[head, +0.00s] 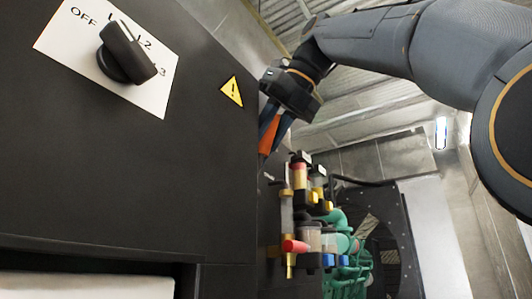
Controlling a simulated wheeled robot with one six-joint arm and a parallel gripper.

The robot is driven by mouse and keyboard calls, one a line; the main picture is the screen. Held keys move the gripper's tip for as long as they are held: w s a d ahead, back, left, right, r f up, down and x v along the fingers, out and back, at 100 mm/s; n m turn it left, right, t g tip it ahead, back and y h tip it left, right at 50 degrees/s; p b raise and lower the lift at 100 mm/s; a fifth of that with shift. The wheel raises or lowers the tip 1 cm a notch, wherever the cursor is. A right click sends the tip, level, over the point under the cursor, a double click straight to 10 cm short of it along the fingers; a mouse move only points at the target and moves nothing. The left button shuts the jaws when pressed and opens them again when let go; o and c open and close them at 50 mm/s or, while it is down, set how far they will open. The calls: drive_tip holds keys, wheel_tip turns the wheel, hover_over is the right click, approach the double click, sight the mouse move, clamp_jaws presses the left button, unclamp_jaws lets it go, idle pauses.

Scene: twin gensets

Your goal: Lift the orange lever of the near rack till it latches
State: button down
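An orange piece (269,137), which looks like the lever, shows just past the right edge of the black cabinet in the head view. My gripper (274,128) reaches down to it from the upper right, with its dark fingers on either side of the orange. I cannot tell whether the fingers press on it or only stand around it. The cabinet edge hides part of the fingers and the lever's lower side. The rack (287,205) below carries red, yellow and blue fittings and small clear bowls.
The black cabinet (130,175) fills the left, with a rotary knob (126,54) on a white plate and a yellow warning sign (232,91). Green machinery (345,243) and a black radiator frame (408,240) stand behind the rack. My arm spans the upper right.

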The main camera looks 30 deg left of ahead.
drive_tip(key=shift+a, duration=0.1)
idle(0.4)
drive_tip(key=c, duration=1.5)
unclamp_jaws()
drive_tip(key=shift+c, duration=0.2)
